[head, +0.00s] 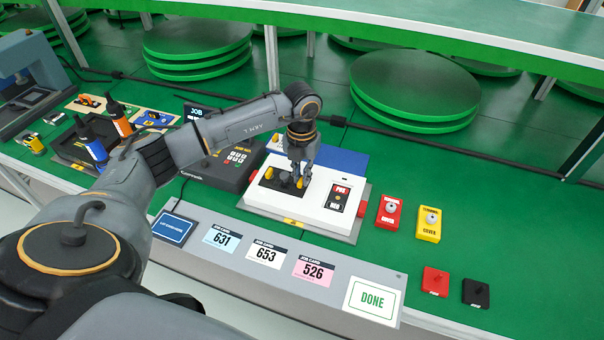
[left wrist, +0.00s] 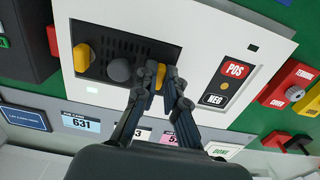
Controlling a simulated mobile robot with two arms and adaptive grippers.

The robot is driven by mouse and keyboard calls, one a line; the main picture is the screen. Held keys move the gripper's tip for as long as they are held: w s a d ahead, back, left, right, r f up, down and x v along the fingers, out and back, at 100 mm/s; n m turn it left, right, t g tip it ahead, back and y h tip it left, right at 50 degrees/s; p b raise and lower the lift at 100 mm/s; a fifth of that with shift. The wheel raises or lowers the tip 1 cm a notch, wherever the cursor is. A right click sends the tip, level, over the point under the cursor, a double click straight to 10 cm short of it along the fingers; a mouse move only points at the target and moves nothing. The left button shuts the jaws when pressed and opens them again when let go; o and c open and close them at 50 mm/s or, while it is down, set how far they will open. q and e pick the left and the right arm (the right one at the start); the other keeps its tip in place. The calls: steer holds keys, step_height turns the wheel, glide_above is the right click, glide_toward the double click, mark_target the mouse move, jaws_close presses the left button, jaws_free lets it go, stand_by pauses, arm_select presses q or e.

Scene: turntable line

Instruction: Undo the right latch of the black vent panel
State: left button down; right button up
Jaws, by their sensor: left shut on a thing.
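The black vent panel (left wrist: 125,44) is set in the white device (head: 312,208); slots show on it in the left wrist view. A grey round knob (left wrist: 120,70) sits at its middle. The left latch (left wrist: 82,57) is a yellow tab at the panel's left side. The right latch (left wrist: 161,78) is a yellow tab at the right side, partly covered by my fingers. My left gripper (left wrist: 158,80) is shut on the right latch; it comes down from above in the head view (head: 297,178). My right gripper is not in view.
Right of the panel is a label plate with POS (head: 341,189) and NEG. Red (head: 390,211) and yellow (head: 429,223) blocks stand to the right. A ledge with job cards (head: 266,253) and DONE (head: 372,299) runs in front. A dark keypad unit (head: 225,165) stands left.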

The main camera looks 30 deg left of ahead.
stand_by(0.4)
arm_select(q)
steer(key=c, duration=1.4)
jaws_free()
steer(key=shift+r, duration=0.1)
step_height(320, 180, up, 12)
